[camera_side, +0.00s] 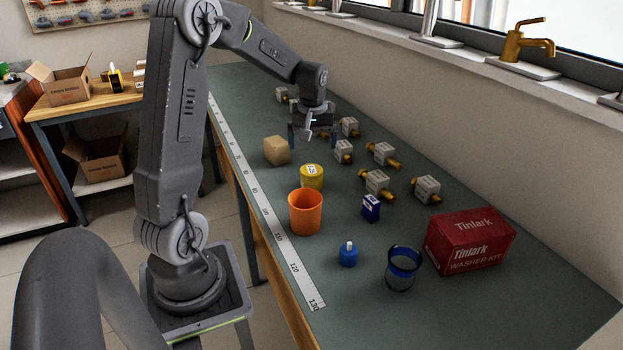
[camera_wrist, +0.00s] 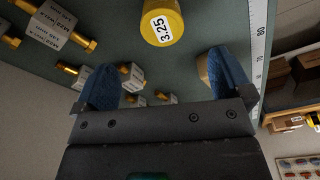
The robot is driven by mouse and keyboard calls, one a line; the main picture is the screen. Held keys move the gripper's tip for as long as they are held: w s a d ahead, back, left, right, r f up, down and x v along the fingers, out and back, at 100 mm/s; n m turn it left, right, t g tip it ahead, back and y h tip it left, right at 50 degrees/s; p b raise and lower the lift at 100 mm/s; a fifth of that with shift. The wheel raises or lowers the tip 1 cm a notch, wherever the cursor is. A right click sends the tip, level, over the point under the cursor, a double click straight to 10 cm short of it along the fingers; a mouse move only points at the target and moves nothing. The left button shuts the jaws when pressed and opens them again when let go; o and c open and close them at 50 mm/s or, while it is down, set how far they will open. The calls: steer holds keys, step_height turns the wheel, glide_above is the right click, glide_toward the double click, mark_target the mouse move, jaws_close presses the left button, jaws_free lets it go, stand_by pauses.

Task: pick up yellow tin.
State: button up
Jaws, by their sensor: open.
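The yellow tin (camera_side: 312,176) stands upright on the green bench top, just behind an orange cup. It has a white label reading 3.25, and in the wrist view the yellow tin (camera_wrist: 162,22) shows at the top middle, beyond the fingertips. My gripper (camera_side: 312,134) is above the bench, farther back than the tin. In the wrist view my gripper (camera_wrist: 166,78) has its two blue fingers wide apart with nothing between them. The tin is clear of both fingers.
The orange cup (camera_side: 305,212) stands close in front of the tin. A tan block (camera_side: 276,150) is behind it to the left. Several boxed brass fittings (camera_side: 378,184) lie to the right. A small blue box (camera_side: 371,208), blue bottle (camera_side: 348,254), glass (camera_side: 402,268) and red box (camera_side: 468,241) stand nearer.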

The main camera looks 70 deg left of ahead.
mark_target(312, 171)
steer(key=f, duration=0.5)
steer(key=a+f, duration=0.1)
steer(key=f, duration=0.2)
steer(key=shift+w+a+f, duration=0.1)
steer(key=shift+w+f, duration=0.1)
steer(key=shift+f, duration=0.05)
steer(key=shift+w+a+f, duration=0.1)
steer(key=shift+a+f, duration=0.1)
steer(key=shift+f, duration=0.65)
steer(key=shift+w+a+f, duration=0.1)
steer(key=shift+a+f, duration=0.15)
steer(key=shift+f, duration=0.65)
steer(key=shift+w+a+f, duration=0.1)
steer(key=shift+a+f, duration=0.1)
steer(key=shift+f, duration=0.65)
steer(key=c, duration=1.1)
